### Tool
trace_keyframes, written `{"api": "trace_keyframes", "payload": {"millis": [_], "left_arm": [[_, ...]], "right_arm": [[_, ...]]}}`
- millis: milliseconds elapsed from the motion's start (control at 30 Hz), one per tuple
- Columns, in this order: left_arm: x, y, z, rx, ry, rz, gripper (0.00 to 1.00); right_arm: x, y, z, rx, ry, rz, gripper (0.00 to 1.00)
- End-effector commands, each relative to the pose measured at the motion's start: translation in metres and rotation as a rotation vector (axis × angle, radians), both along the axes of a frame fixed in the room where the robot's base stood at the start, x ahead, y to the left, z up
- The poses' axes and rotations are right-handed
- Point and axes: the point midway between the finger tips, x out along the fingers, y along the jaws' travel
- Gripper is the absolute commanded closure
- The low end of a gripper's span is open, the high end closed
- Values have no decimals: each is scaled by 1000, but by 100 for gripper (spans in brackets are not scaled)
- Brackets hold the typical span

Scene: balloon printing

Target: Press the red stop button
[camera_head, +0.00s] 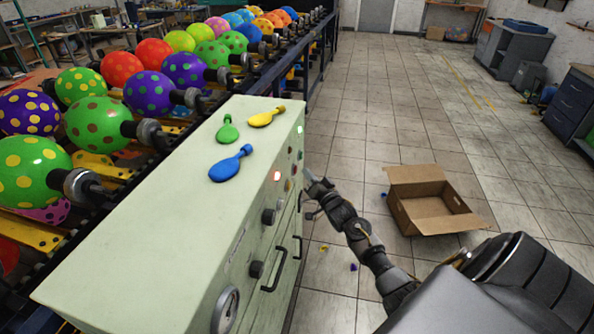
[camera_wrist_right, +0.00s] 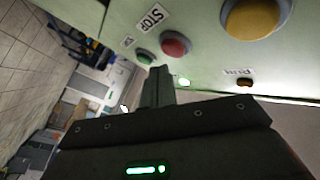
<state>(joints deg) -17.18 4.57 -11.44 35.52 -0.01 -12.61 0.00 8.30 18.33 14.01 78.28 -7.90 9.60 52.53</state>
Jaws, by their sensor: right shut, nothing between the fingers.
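The red stop button (camera_wrist_right: 174,45) shows in the right wrist view, a round red button in a grey ring on the pale green panel. I see no clear contact, and the gap is hard to judge. In the head view my right gripper (camera_head: 309,177) is beside the front face of the pale green cabinet (camera_head: 160,235). I cannot pick out the stop button there for certain. My left gripper is not in view.
A green button (camera_wrist_right: 145,57), a large yellow button (camera_wrist_right: 255,16) and a small orange button (camera_wrist_right: 245,83) are near the red one. Deflated balloons (camera_head: 231,163) lie on the cabinet top. An open cardboard box (camera_head: 425,207) stands on the floor. Printed balloons (camera_head: 97,124) fill the rack at left.

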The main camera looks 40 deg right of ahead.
Motion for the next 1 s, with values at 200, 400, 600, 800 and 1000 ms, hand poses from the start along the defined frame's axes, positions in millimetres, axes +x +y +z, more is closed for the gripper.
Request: {"api": "trace_keyframes", "payload": {"millis": [200, 400, 600, 800, 1000], "left_arm": [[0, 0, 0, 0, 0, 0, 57], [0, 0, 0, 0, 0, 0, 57], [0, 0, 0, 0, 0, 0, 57], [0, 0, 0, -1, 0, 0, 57], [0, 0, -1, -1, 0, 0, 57]], "right_arm": [[5, 4, 0, 0, 0, 0, 100], [7, 6, 0, 0, 0, 0, 100], [7, 6, 0, 0, 0, 0, 100], [8, 7, 0, 0, 0, 0, 100], [10, 8, 0, 1, 0, 0, 100]]}}
